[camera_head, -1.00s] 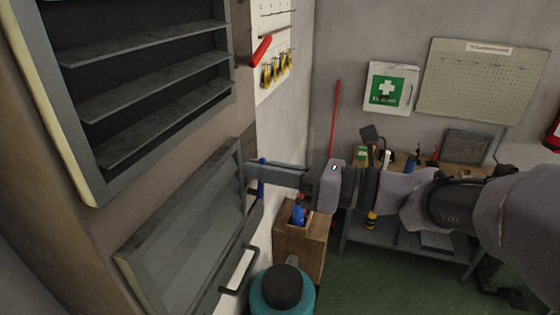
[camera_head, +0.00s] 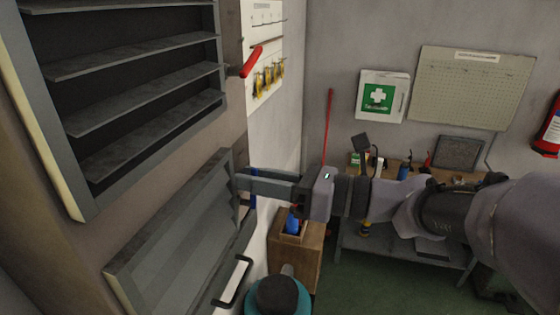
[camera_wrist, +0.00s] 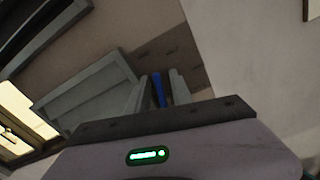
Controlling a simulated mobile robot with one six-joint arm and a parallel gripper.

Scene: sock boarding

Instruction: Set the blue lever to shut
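The blue lever (camera_wrist: 158,90) shows in the wrist view as a narrow upright blue bar between the two fingers of my gripper (camera_wrist: 159,76). The fingers stand apart, with what looks like a slim gap on each side of the bar. In the head view my gripper (camera_head: 243,180) reaches left to the grey cabinet's right side. A short piece of the blue lever (camera_head: 253,203) shows just below the fingers; the rest of it is hidden behind them. Contact between fingers and lever cannot be made out.
A red lever (camera_head: 251,61) sticks out above. A wooden box (camera_head: 308,255) and a teal container (camera_head: 272,308) stand below my gripper.

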